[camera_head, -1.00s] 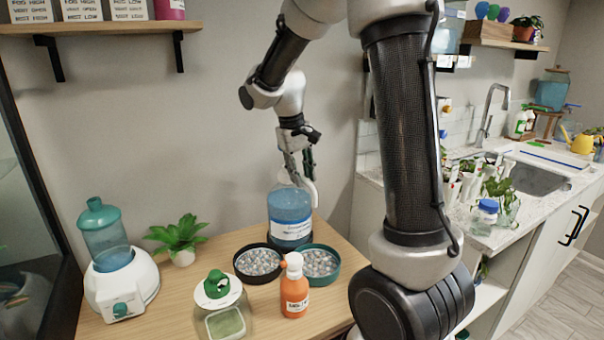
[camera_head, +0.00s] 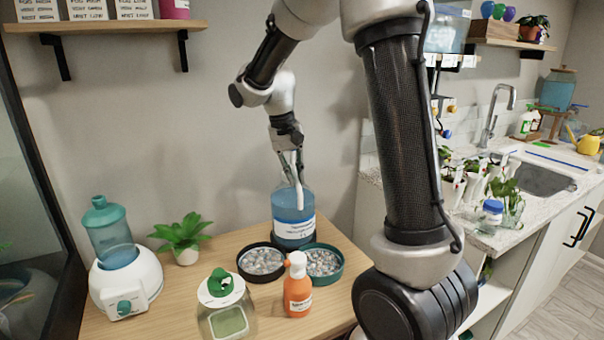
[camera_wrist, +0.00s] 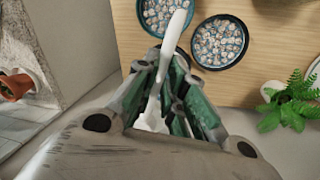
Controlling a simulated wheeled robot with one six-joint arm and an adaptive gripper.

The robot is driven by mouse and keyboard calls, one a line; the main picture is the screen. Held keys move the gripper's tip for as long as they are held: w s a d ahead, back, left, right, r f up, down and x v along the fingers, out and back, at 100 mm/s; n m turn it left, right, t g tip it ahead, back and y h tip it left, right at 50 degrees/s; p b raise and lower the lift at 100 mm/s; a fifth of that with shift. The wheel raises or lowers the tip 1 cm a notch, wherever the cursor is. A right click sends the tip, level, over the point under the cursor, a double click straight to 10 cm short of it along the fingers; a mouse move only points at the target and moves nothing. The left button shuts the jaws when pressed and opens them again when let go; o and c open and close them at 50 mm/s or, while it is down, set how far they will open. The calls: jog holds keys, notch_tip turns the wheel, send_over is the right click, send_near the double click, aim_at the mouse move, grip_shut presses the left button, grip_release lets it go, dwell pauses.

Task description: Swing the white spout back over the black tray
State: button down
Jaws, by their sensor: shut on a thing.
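The white spout (camera_head: 299,190) tops the clear bottle of blue liquid (camera_head: 291,222) at the back of the wooden table. My gripper (camera_head: 290,163) is above the bottle, shut on the spout. In the wrist view my gripper (camera_wrist: 163,80) has its green-padded fingers around the spout (camera_wrist: 174,35), whose tip overlaps the green tray (camera_wrist: 146,28) near its edge beside the black tray (camera_wrist: 219,67). In the head view the black tray (camera_head: 240,272) stands at front left of the bottle and the green tray (camera_head: 340,272) at front right. Both hold pebbles.
An orange spray bottle (camera_head: 297,292) stands just in front of the trays. A jar with a green top (camera_head: 222,310), a leafy plant (camera_head: 180,235) and a white dispenser with a teal tank (camera_head: 124,280) are to the left. The wall is close behind.

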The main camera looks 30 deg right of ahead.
jog(key=w+a+m+g+y, duration=0.1)
jog(key=w+a+m, duration=0.3)
jog(key=m, duration=0.4)
jog(key=shift+w+a, duration=0.3)
jog(key=shift+a, duration=0.2)
jog(key=c, duration=1.5)
grip_release()
jog(key=shift+w+r, duration=0.1)
notch_tip(320, 180, up, 7)
jog(key=w, duration=0.1)
jog(key=shift+a, duration=0.35)
